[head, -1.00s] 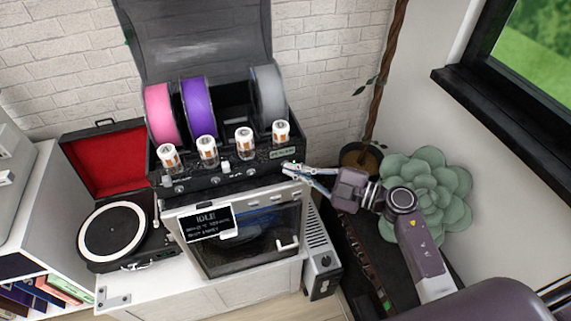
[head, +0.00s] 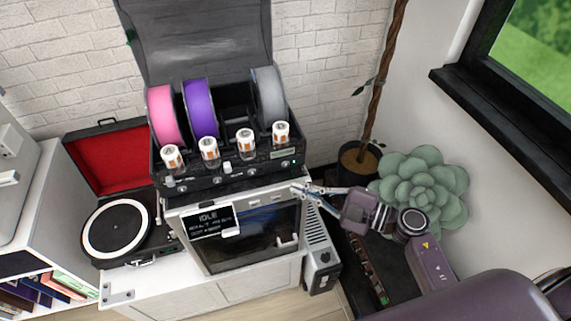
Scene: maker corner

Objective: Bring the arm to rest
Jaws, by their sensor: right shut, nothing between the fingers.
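My right gripper (head: 303,190) is shut and empty. It points left, in front of the top right corner of the 3D printer (head: 253,238), whose screen (head: 208,222) reads IDLE. I cannot tell whether the fingertips touch the printer or are just apart from it. My right arm comes in from the lower right, over the dark surface beside the printer. My left gripper is not in view.
An open spool box (head: 222,172) with pink, purple and grey spools sits on the printer. An open record player (head: 115,228) stands at left. A succulent (head: 420,188), a potted plant (head: 358,160) and a window frame (head: 505,130) lie at right.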

